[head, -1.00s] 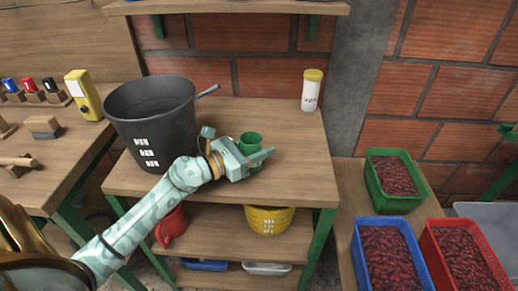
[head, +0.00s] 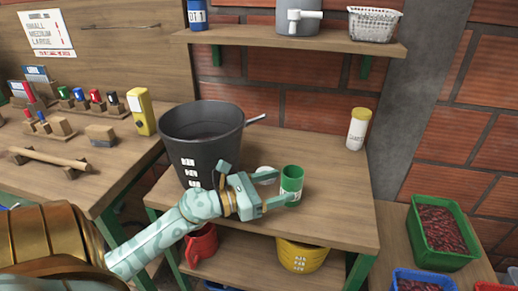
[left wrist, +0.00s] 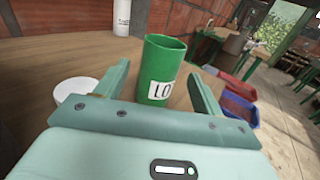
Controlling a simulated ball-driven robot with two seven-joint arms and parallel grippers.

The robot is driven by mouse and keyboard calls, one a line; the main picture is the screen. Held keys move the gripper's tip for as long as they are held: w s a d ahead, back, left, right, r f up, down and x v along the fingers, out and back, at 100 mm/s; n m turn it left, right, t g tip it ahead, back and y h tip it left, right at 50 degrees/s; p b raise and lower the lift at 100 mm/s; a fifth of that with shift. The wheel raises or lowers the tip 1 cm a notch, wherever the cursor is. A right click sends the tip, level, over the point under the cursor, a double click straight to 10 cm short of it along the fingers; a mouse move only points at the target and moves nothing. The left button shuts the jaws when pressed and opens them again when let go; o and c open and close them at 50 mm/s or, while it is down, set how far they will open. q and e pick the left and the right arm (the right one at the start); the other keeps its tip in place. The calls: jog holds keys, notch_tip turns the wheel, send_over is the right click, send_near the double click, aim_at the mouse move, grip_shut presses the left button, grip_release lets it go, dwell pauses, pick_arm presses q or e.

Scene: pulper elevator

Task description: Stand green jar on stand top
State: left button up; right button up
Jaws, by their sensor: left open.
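The green jar (head: 291,181) with a white label stands upright, open at its top, over the wooden stand top (head: 335,215). My left gripper (head: 283,190) is open at the jar, with a finger on either side of it. The jar also shows between the open fingers in the left wrist view (left wrist: 160,72). The jar's foot is hidden, so I cannot tell whether it rests on the wood. My right gripper is not in view.
A black bucket (head: 200,140) stands left of my gripper. A small white round thing (head: 266,174) is just behind it. A yellow-capped white container (head: 357,130) stands at the back right. The stand top's right side is clear.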

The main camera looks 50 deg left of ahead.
pick_arm(q)
jog(key=v, duration=0.5)
jog(key=shift+s+a, duration=0.1)
jog(key=shift+s, duration=0.25)
dwell(0.9)
